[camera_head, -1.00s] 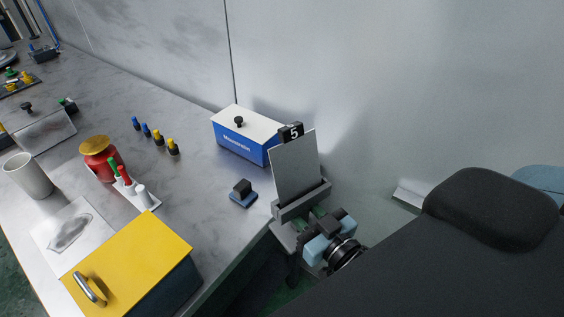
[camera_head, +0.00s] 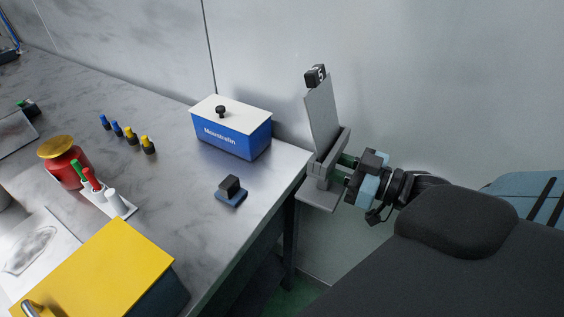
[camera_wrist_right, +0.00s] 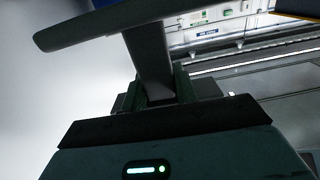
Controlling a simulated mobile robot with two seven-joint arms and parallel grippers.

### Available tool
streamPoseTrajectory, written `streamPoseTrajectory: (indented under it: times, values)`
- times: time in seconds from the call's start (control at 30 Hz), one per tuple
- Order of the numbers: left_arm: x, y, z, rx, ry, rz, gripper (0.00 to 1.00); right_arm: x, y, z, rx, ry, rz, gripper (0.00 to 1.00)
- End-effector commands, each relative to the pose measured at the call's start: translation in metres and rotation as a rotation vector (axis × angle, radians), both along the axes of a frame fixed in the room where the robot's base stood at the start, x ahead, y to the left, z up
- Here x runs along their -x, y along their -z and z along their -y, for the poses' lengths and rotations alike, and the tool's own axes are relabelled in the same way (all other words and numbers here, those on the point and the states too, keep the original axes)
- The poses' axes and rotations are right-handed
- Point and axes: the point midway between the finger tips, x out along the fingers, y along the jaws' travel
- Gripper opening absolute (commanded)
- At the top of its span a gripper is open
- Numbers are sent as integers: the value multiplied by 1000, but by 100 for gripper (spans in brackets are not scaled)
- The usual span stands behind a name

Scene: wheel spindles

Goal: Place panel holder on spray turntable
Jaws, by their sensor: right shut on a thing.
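The grey panel holder (camera_head: 331,157) carries an upright, slightly tilted grey panel (camera_head: 322,112) with a black tag marked 5 on top. It is held clear of the table, just beyond its right end. My right gripper (camera_head: 345,170) comes in from the right and is shut on the holder's stem below the panel slot. In the right wrist view, the dark fingers (camera_wrist_right: 157,88) are on both sides of the stem (camera_wrist_right: 150,52). My left gripper is in neither current view. I see nothing that I can identify as the spray turntable.
The marbled table (camera_head: 180,190) carries a blue white-lidded box (camera_head: 231,136), a small dark block on a blue base (camera_head: 231,191), a yellow-topped box (camera_head: 95,275) and a red jar (camera_head: 63,168). A wall stands behind. Open space lies right of the table end.

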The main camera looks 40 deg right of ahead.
Motion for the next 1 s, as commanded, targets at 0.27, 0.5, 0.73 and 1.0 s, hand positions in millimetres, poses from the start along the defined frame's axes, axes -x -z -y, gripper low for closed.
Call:
streamPoseTrajectory:
  times: [0.27, 0.5, 0.73, 1.0]
  values:
    - [2, 0, 0, 1, 0, -3, 51, 0, -2, 0, -1, -2, 4, 0]
    - [7, 4, 1, 1, 0, -12, 51, -17, 0, 1, 0, -2, 8, 0]
    - [10, 10, 1, 0, 1, -21, 51, -47, 2, 4, 1, -2, 8, 0]
    - [13, 15, 1, 1, 1, -29, 51, -81, 5, 7, 2, 0, 6, 0]
